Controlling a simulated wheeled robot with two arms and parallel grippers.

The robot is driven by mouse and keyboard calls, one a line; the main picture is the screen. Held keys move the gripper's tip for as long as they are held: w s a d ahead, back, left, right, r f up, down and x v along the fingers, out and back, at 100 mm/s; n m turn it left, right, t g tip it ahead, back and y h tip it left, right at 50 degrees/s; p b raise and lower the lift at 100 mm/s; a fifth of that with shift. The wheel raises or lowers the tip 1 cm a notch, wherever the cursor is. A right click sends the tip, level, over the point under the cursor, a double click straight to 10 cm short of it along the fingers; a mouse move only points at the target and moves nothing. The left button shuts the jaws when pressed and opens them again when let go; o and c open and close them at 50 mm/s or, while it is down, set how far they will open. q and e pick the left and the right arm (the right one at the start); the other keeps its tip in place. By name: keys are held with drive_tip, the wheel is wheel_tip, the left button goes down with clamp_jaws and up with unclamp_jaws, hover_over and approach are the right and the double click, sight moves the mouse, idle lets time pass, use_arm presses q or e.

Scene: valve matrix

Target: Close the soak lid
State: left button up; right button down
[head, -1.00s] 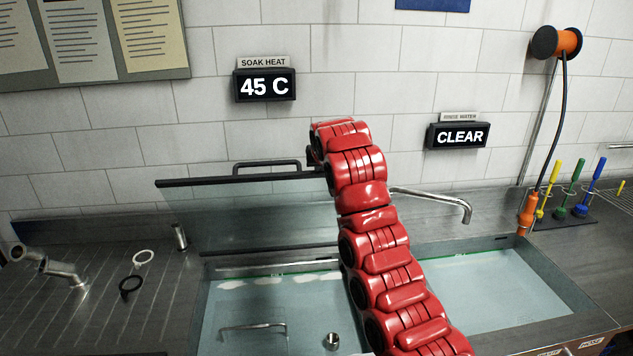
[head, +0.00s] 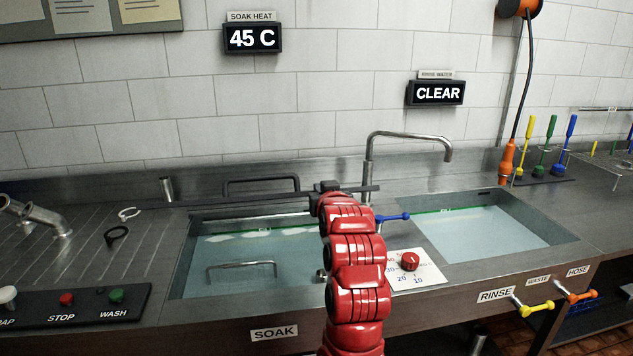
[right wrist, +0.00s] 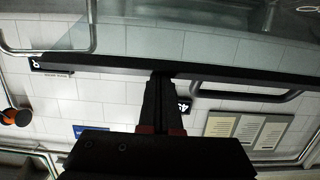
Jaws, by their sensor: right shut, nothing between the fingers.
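The soak lid (head: 290,197) is a glass panel with a dark edge bar and a black handle (head: 262,182). In the head view it appears almost edge-on, still raised above the soak basin (head: 180,285), whose water shows below it. My right gripper (head: 329,187) is at the right part of the lid's edge bar, mostly hidden by my red arm. In the right wrist view its shut, empty fingers (right wrist: 162,80) meet the dark lid edge (right wrist: 100,68) or lie just by it; contact is not certain. The left gripper is not in view.
A curved tap (head: 410,137) stands between the soak and rinse basins (head: 560,255). A red knob (head: 410,261) and a blue lever (head: 393,217) are right of my arm. A button panel (head: 90,305) is at left front.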

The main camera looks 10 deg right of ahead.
drive_tip(key=s+f+t+b, duration=0.1)
drive_tip(key=s+f+b, duration=0.1)
drive_tip(key=f, duration=0.3)
drive_tip(key=s+f+t+b, duration=0.2)
drive_tip(key=f+b, duration=0.1)
drive_tip(key=f, duration=0.3)
drive_tip(key=s+f+t+b, duration=0.1)
drive_tip(key=s+f+b, duration=0.1)
drive_tip(key=f, duration=0.4)
drive_tip(key=shift+f+b, duration=0.1)
drive_tip(key=shift+b, duration=0.45)
drive_tip(key=shift+s+f+t, duration=0.1)
drive_tip(key=shift+f+t, duration=0.3)
drive_tip(key=shift+f, duration=0.2)
drive_tip(key=shift+r, duration=0.1)
